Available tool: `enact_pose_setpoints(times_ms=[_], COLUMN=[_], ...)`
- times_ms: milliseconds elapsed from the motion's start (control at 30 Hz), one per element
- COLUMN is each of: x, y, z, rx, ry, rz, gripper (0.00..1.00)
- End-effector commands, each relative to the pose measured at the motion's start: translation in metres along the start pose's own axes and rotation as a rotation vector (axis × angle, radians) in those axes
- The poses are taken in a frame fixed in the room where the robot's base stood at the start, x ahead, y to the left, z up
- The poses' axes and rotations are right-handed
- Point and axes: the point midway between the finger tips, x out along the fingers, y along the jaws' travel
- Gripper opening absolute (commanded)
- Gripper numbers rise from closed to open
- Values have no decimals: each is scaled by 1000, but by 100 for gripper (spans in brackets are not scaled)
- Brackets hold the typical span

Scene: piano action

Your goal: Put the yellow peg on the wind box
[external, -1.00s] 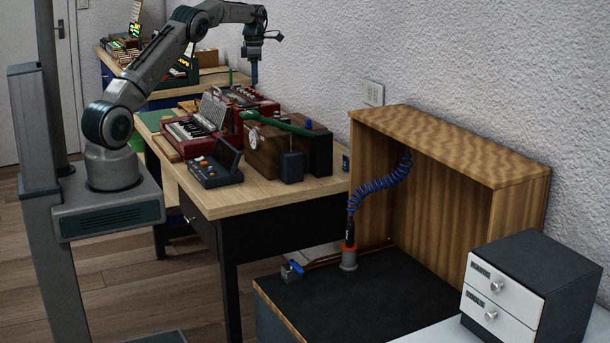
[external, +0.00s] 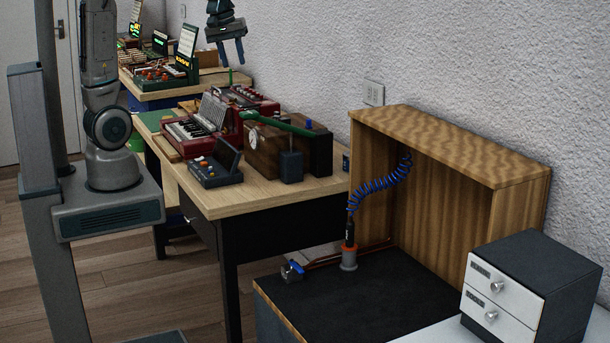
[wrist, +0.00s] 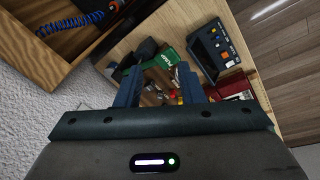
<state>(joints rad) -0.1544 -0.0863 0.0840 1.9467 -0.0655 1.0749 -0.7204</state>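My gripper (external: 231,50) hangs high above the back of the wooden table, pointing down. In the wrist view its two blue fingers (wrist: 158,88) are apart, with no object visibly gripped between them. A brown wooden box (external: 262,148) with a gauge and a green lever stands on the table, and I take it for the wind box. The green part marked PUMP (wrist: 165,57) shows beyond my fingers. A small yellow spot (wrist: 172,93) among red and white bits below the fingers may be the yellow peg. It is too small to be sure, and I cannot make the peg out in the external view.
A red accordion-like instrument (external: 205,118) lies beside the box, and a blue control unit (external: 215,170) sits near the table's front. A wooden cabinet (external: 450,140) with a coiled blue hose (external: 380,185) stands to the right. A textured wall rises close behind the table.

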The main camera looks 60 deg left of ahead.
Motion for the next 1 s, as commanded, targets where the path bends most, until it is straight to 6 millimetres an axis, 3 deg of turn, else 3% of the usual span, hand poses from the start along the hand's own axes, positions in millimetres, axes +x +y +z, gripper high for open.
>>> enact_pose_setpoints(times_ms=[33,200,400,600,1000], x=[-3,1,16,25,26], y=[-8,-39,-75,-92,-92], z=[23,87,139,158,159], rx=[104,476,823,971,981], ry=[8,41,82,100,101], rz=[12,34,42,41,40], gripper=[35,35,35,35,35])
